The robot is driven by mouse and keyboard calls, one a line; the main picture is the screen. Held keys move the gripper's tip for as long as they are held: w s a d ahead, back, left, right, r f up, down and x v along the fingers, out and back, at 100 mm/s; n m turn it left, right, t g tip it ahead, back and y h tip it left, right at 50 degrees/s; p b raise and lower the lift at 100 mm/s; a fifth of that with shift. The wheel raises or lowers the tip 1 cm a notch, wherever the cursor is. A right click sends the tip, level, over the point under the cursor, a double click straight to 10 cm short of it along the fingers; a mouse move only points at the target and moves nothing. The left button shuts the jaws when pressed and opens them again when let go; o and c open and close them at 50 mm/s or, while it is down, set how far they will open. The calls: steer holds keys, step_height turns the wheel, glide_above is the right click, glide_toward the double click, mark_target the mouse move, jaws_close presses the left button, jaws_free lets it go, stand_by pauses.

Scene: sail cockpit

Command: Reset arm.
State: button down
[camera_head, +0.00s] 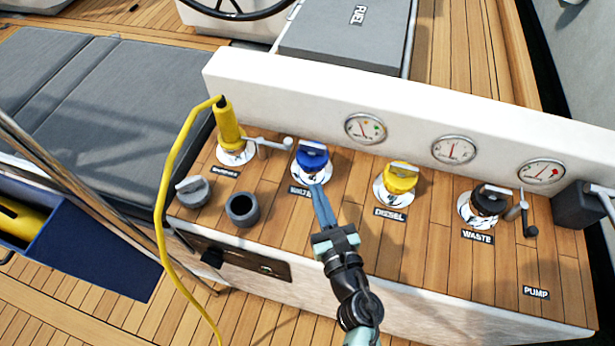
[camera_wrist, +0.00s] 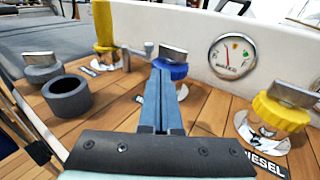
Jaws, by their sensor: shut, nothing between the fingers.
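My gripper (camera_head: 318,190) is shut and empty, with its blue-grey fingers together. In the head view its tips are at or just in front of the blue water cap (camera_head: 312,156); I cannot tell whether they touch it. In the wrist view the fingers (camera_wrist: 161,75) point at the blue cap (camera_wrist: 174,69) and hide part of it. The cap sits on its chrome deck fitting with its metal handle upright. The fingers partly cover the water label.
A yellow plug with cable (camera_head: 228,125) stands at the left, beside a grey cap (camera_head: 193,190) and a grey open cup (camera_head: 242,209). The yellow diesel cap (camera_head: 400,178) and black waste cap (camera_head: 489,200) are to the right. A white wall (camera_head: 300,103) with gauges rises behind.

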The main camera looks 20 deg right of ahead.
steer(key=shift+s+d+r, duration=0.1)
steer(key=shift+s, duration=0.7)
steer(key=shift+s+d+r, duration=0.1)
steer(key=shift+s, duration=0.7)
steer(key=w+a+r+m+t+h+p, duration=0.1)
steer(key=w+r+m+t+h, duration=0.15)
steer(key=r+m, duration=0.65)
steer(key=w+r+m+t+h+p, duration=0.1)
steer(key=w+r+m+p, duration=0.2)
steer(key=r, duration=1.3)
steer(key=w+a+r+m+t+h, duration=0.15)
steer(key=w+r+m, duration=0.25)
steer(key=r+m, duration=0.55)
steer(key=s+a+r+m+t+y+p, duration=0.1)
steer(key=s+a+r+m+y, duration=0.1)
steer(key=r, duration=0.9)
steer(key=s+a+r+m+t+y+p, duration=0.2)
steer(key=a+r+m, duration=0.4)
steer(key=r, duration=0.6)
steer(key=s+a+r+m+t+y+p, duration=0.2)
steer(key=s+a+r, duration=0.4)
steer(key=r, duration=0.6)
steer(key=m+y, duration=0.1)
steer(key=m, duration=0.1)
steer(key=shift+a+m+y, duration=0.3)
steer(key=shift+a+m, duration=0.05)
steer(key=shift+a, duration=0.05)
steer(key=shift+s+a, duration=0.1)
